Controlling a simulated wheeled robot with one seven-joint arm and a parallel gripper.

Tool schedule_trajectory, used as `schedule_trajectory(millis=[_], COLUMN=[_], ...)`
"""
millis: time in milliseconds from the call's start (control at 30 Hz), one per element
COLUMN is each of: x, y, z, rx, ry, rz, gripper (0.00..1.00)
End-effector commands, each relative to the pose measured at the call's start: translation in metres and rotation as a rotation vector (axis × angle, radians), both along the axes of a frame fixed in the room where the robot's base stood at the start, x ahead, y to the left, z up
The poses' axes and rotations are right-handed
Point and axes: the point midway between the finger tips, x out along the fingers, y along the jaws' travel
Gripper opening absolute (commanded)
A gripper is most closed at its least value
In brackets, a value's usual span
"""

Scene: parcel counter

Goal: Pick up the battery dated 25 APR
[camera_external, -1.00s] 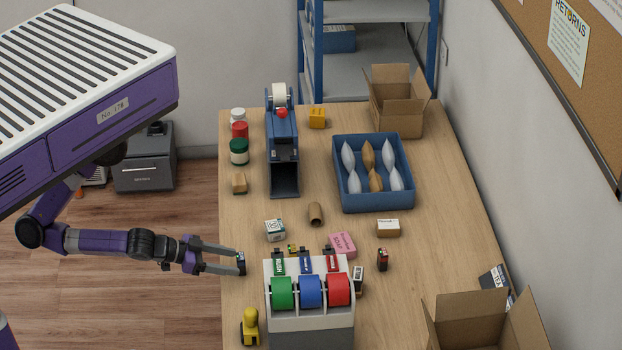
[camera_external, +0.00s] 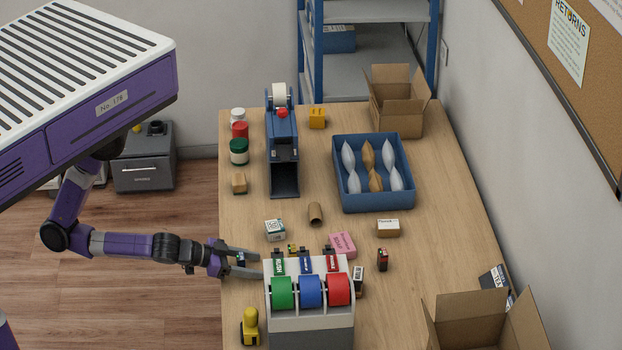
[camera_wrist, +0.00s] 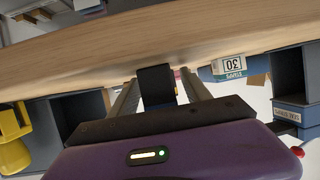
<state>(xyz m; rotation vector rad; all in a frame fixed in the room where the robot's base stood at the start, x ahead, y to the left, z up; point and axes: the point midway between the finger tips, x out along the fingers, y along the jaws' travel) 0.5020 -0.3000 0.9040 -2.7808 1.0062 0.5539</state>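A small dark block (camera_external: 241,258), likely a battery, stands at the counter's left edge. It also shows as a dark block (camera_wrist: 156,86) in the wrist view. My gripper (camera_external: 258,266) reaches in from the left with one finger on each side of it. The fingers look open, with a gap visible on the right side in the wrist view (camera_wrist: 162,85). Two other small dark blocks stand farther right, one with a red top (camera_external: 383,260) and one with a pale label (camera_external: 358,279). No date is readable on any of them.
A tape dispenser with green, blue and red rolls (camera_external: 310,320) stands close to my fingertips. A staples box (camera_external: 275,230), cardboard tube (camera_external: 316,214), pink soap box (camera_external: 343,245) and yellow object (camera_external: 250,326) are nearby. Bare counter (camera_external: 245,215) lies behind.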

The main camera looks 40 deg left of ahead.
Motion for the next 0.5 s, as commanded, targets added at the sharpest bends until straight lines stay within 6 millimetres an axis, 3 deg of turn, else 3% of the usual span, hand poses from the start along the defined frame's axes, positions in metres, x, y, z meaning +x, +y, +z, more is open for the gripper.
schedule_trajectory(millis=[33,267,500], x=[-0.0001,-0.0002,-0.0002], y=[0.0001,0.0001,-0.0001], z=[0.0000,0.0003,0.0008], rx=[0.000,0.000,-0.001], ry=[0.000,0.000,-0.001], rz=[0.000,0.000,-0.001], gripper=[0.44,0.00,0.00])
